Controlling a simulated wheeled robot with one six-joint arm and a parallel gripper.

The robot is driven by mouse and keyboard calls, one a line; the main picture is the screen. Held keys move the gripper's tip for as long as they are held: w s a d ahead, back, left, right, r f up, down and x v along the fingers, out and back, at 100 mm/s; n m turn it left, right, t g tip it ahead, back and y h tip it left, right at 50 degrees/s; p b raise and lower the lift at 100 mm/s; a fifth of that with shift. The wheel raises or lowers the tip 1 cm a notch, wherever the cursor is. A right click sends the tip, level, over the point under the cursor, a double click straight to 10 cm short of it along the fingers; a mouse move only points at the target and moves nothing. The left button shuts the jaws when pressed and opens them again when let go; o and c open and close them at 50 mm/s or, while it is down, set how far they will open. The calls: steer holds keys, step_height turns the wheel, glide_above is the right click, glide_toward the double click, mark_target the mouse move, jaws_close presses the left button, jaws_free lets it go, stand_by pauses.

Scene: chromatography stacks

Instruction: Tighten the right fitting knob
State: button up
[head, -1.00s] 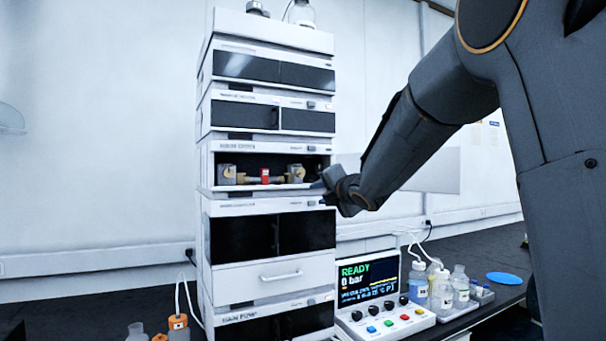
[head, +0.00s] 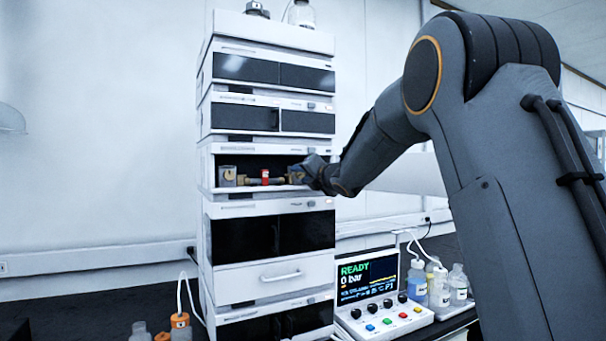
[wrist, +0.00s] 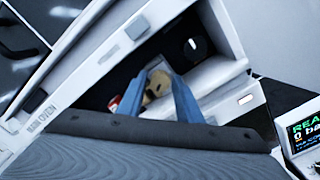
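The compartment marked main oven (head: 206,165) stands open in the stack, with a column and fittings inside. The left fitting knob (head: 229,173) and a red clip (head: 265,176) on the column show in the head view. My gripper (head: 306,172) is at the right end of the opening and hides most of the right fitting there. In the wrist view the tan right fitting knob (wrist: 158,84) shows between the tips of my two blue fingers (wrist: 158,78). The fingers are spread, one on each side of it. I cannot tell whether they touch it.
A dark round dial (wrist: 193,46) sits beside the fitting in the wrist view. A control panel (head: 385,318) reading READY and several bottles (head: 438,288) stand lower right.

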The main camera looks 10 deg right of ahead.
steer(key=c, duration=0.8)
steer(key=shift+o, duration=0.2)
